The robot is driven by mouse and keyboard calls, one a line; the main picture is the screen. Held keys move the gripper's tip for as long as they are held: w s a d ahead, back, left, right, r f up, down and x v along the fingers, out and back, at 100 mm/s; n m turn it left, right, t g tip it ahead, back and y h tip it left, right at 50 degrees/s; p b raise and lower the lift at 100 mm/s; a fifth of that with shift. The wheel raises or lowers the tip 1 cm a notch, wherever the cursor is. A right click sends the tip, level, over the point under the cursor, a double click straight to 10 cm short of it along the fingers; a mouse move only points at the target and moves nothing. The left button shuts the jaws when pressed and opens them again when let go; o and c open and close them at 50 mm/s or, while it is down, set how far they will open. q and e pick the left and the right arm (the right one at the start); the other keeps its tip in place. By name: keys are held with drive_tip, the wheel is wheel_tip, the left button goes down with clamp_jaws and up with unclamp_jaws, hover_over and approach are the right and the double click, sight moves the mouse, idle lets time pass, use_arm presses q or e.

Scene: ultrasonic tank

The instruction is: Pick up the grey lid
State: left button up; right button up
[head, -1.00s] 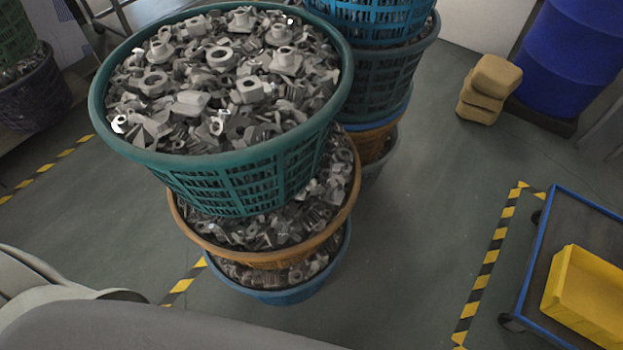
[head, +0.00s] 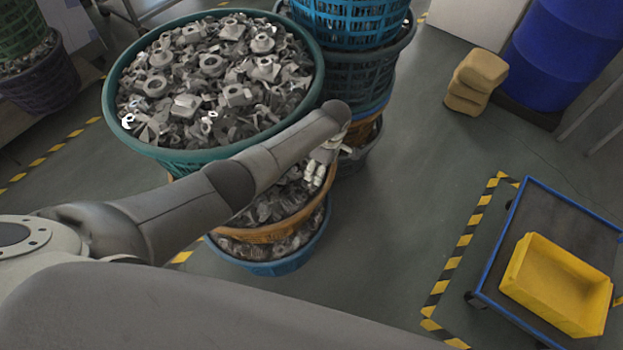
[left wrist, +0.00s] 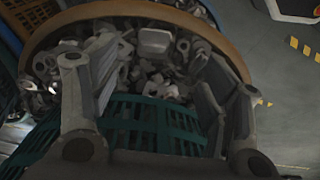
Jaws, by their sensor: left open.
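I cannot make out a grey lid in either view. My left arm reaches across the head view from the left, and its gripper (head: 318,165) hangs beside the teal basket (head: 313,95), over the orange-rimmed basket (head: 330,183) of grey metal parts. In the left wrist view the left gripper (left wrist: 158,100) is open, its two fingers wide apart with nothing held between them. Beyond the fingers lie loose grey parts inside the brown-orange rim (left wrist: 130,8), and teal lattice (left wrist: 150,125) shows low between them. My right gripper is not in view.
A blue basket (head: 270,268) is at the bottom of the stack. Another stack with a bright blue basket (head: 350,25) stands behind. A blue-edged cart with a yellow bin (head: 555,290) is at right, near a blue drum (head: 565,50). The floor between is clear.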

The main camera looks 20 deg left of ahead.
use_arm(q)
drive_tip(key=shift+n, duration=0.5)
drive_tip(key=f+b, duration=0.1)
drive_tip(key=b, duration=0.1)
drive_tip(key=a+f+b, duration=0.1)
drive_tip(key=f, duration=0.1)
drive_tip(key=w+f+b, duration=0.1)
drive_tip(key=b, duration=0.1)
drive_tip(key=shift+a+f+b, duration=0.3)
drive_tip(key=shift+a+f, duration=0.05)
drive_tip(key=shift+a, duration=0.05)
drive_tip(key=shift+f+b, duration=0.3)
drive_tip(key=shift+a+f+b, duration=0.15)
drive_tip(key=shift+f+b, duration=0.15)
drive_tip(key=shift+b, duration=0.05)
drive_tip(key=f+b, duration=0.4)
drive_tip(key=b, duration=0.1)
drive_tip(key=shift+w+a+f, duration=0.1)
drive_tip(key=shift+w+a, duration=0.05)
drive_tip(key=shift+a, duration=0.25)
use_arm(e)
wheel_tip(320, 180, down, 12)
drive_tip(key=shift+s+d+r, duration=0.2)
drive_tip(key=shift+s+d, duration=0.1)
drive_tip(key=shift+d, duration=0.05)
